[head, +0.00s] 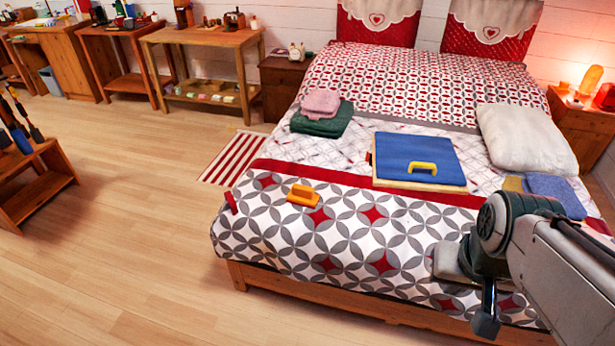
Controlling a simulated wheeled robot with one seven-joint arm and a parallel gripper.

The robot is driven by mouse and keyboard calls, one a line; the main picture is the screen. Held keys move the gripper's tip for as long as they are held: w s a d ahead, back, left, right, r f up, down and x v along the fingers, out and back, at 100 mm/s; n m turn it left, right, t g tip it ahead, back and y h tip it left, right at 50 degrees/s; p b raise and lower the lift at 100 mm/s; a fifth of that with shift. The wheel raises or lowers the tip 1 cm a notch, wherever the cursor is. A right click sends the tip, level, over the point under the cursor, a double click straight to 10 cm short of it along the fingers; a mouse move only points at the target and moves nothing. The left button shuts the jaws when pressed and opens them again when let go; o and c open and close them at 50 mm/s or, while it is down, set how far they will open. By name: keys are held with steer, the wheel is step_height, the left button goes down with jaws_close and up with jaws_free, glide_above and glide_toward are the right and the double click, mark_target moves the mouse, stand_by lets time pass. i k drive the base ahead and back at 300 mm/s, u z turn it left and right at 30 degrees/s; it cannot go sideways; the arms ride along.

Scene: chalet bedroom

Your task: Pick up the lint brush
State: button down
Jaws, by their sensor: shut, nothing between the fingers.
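An orange block-like object (303,195) with a raised handle-like top lies on the patterned bedspread near the foot of the bed. It may be the lint brush; its bristles or pad cannot be seen. A yellow handle-shaped piece (423,168) rests on a blue folded cloth or pad (400,150) farther back, and I cannot tell if it is a separate brush. My gripper (485,325) points down at the lower right, near the foot of the bed. It is shut and empty, well to the right of the orange object and apart from it.
The bed (360,240) also holds folded pink and green towels (321,119), a white pillow (527,138), blue folded cloth (555,192) and a small red item (230,202). A wooden rack (40,190) stands left.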

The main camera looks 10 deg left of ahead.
mark_target(300, 195)
steer(key=u, duration=0.7)
steer(key=i, duration=0.95)
steer(key=z, duration=3.5)
steer(key=k, duration=1.05)
